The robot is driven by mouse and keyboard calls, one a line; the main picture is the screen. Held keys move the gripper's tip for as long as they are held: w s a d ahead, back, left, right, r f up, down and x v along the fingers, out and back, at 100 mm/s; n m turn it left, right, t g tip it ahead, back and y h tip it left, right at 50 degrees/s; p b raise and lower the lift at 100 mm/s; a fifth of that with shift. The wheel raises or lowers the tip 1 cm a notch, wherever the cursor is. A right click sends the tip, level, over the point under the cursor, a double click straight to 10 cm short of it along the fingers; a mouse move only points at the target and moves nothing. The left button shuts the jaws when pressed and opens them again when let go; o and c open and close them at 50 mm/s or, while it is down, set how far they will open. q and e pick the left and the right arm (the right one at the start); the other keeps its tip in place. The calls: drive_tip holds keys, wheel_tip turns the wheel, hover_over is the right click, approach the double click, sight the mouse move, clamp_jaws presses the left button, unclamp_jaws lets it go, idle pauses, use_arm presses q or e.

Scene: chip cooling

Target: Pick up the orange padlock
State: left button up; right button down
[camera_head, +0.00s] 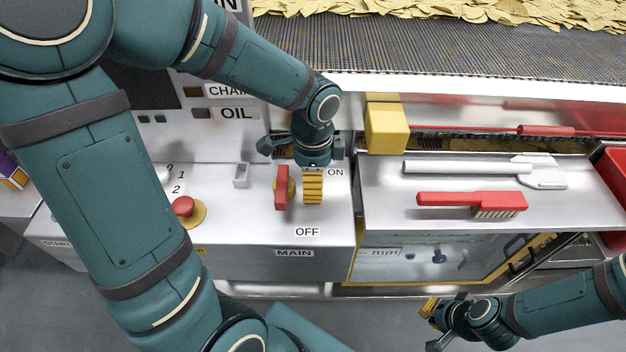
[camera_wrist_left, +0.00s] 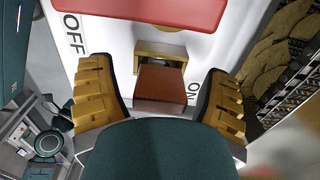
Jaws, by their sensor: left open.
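The orange padlock (camera_wrist_left: 162,86) shows in the left wrist view as a brownish-orange block with a yellowish metal frame (camera_wrist_left: 160,50) just beyond it. My left gripper (camera_wrist_left: 160,72) is open, with one ribbed yellow finger on each side of the padlock and a visible gap at both sides. In the head view my left gripper (camera_head: 312,187) points down over the panel beside the ON label. The padlock is hidden there by the gripper and wrist. My right gripper (camera_head: 430,312) is at the lower right, low in front of the machine; its jaw gap is unclear.
A red switch handle (camera_head: 282,187) stands close left of my left gripper. A red button (camera_head: 183,206) is farther left. A red brush (camera_head: 470,201) and a white scraper (camera_head: 470,168) lie on the steel shelf at right. A yellow block (camera_head: 386,128) sits behind.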

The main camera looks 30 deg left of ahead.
use_arm(q)
clamp_jaws()
drive_tip(key=shift+r, duration=0.2)
idle(0.3)
